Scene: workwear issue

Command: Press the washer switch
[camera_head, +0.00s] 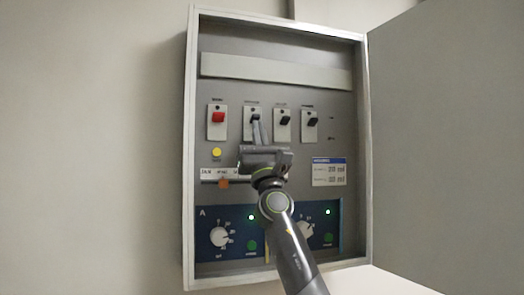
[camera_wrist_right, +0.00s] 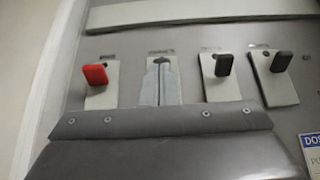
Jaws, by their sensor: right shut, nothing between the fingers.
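A row of toggle switches on white plates runs across the panel: a red switch (camera_head: 218,117) at the left and three black ones. Their labels are too small to read, so I cannot tell which is the washer switch. My right gripper (camera_head: 257,128) is shut and empty, its fingertips at the second switch (camera_head: 255,117) from the left. In the right wrist view the closed fingers (camera_wrist_right: 160,80) lie over that switch's plate (camera_wrist_right: 176,58) and hide most of its lever. I cannot tell whether they touch it. My left gripper is not in view.
The switches sit in an open grey wall cabinet (camera_head: 188,150), its door (camera_head: 450,140) swung out to the right. Below are a yellow button (camera_head: 216,152), an orange part (camera_head: 224,183), blue dial panels (camera_head: 205,235) with green lights, and a blue-and-white label (camera_head: 329,172).

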